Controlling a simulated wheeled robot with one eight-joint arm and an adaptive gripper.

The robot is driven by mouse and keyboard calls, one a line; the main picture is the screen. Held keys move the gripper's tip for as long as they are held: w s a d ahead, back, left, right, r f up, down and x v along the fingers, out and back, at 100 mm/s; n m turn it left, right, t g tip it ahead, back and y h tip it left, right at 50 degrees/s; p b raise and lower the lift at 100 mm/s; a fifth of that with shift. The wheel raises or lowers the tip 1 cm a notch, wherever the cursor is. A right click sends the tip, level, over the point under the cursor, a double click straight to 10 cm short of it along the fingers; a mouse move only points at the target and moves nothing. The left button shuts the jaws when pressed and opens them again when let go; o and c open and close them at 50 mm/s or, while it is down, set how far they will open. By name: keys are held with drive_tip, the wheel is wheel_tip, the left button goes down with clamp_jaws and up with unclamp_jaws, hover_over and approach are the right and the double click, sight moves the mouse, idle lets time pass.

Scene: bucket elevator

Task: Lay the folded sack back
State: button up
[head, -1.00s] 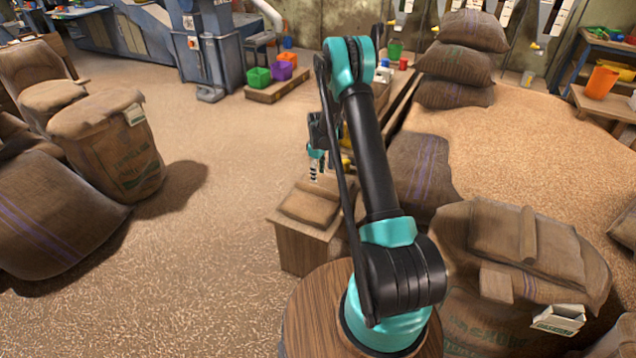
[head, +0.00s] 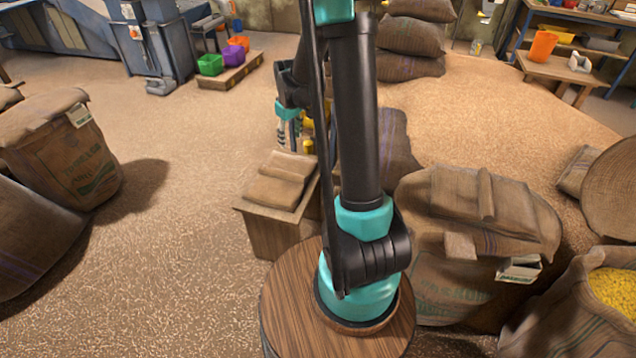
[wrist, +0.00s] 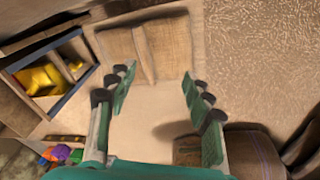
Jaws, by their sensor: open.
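A brown folded sack (head: 281,181) lies on top of a wooden box (head: 275,232) at the centre left of the head view. In the wrist view the folded sack (wrist: 145,48) lies beyond my fingertips, with a raised ridge across its middle. My gripper (head: 288,130) hangs above and behind the box in the head view. In the wrist view my gripper (wrist: 157,82) is open, with nothing between its fingers. A pale flat surface (wrist: 145,125) shows between them. My arm hides part of the box's right side in the head view.
A full sack with a folded cloth (head: 450,200) on top stands at the right. A sack of yellow grain (head: 570,320) is at the lower right. A crate with yellow things (wrist: 45,80) is left in the wrist view. Open floor (head: 180,240) lies left of the box.

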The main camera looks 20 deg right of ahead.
drive_tip(key=s+d+r+m+t, duration=0.1)
drive_tip(key=s+m, duration=0.5)
drive_tip(key=s, duration=2)
drive_tip(key=shift+s+d+r+t, duration=0.35)
drive_tip(key=shift+r+t, duration=0.25)
drive_tip(key=shift+t, duration=0.1)
drive_tip(key=shift+w, duration=0.1)
